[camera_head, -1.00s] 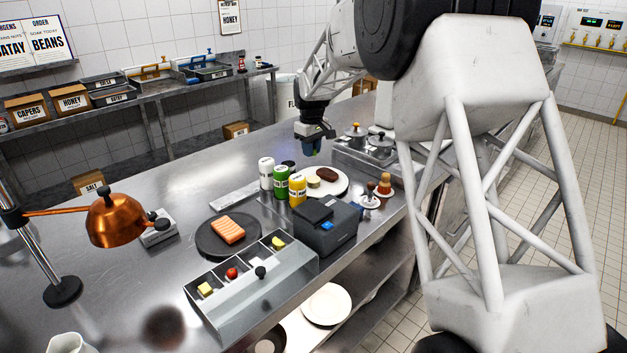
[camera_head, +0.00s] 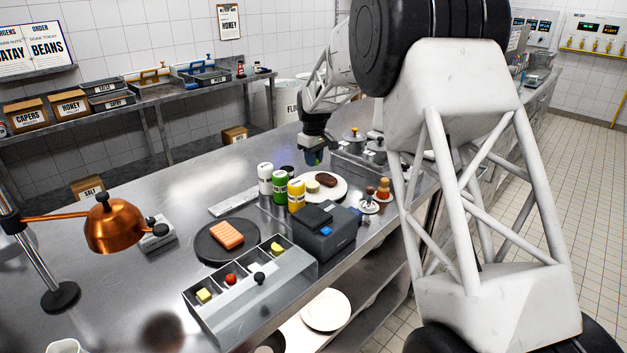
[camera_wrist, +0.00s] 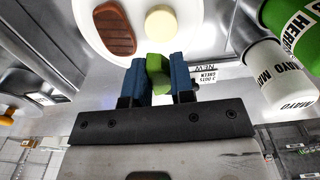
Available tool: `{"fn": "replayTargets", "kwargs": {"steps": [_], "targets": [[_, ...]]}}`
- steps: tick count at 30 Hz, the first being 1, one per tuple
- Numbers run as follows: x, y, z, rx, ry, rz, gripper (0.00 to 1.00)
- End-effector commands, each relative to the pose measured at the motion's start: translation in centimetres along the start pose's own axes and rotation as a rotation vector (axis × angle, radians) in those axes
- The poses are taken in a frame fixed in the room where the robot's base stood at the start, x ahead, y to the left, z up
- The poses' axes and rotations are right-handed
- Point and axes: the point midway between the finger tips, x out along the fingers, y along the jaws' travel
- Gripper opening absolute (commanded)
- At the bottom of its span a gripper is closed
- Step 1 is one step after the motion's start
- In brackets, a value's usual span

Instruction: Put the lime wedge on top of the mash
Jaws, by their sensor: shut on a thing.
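My gripper (camera_wrist: 157,78) is shut on the green lime wedge (camera_wrist: 158,70), which sits between its two blue fingers in the wrist view. In the head view my gripper (camera_head: 315,157) is above the counter behind the plate, and the wedge is too small there to make out clearly. The white plate (camera_head: 336,191) carries a brown piece of meat (camera_head: 325,179) and a pale round mound, likely the mash (camera_head: 312,186). In the wrist view the mash (camera_wrist: 161,21) lies just beyond the fingertips, with the meat (camera_wrist: 115,29) to its left. The wedge appears apart from the mash.
White, green and yellow bottles (camera_head: 280,187) stand left of the plate. A dark box (camera_head: 322,230) is in front of it, and small pepper and salt mills (camera_head: 384,189) stand to its right. Lidded pots (camera_head: 352,138) are behind. A compartment bin (camera_head: 250,285) stands at the front.

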Motion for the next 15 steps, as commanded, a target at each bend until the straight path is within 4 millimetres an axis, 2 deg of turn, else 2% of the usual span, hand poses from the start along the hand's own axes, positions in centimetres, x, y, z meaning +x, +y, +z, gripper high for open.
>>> {"fn": "replayTargets", "kwargs": {"steps": [3,6,15], "targets": [[1.5,0.0,0.0,0.0,-0.002,-0.001,0.11],[2.2,0.0,0.0,0.0,0.0,0.0,0.11],[2.4,0.0,0.0,0.0,0.001,0.0,0.11]]}}
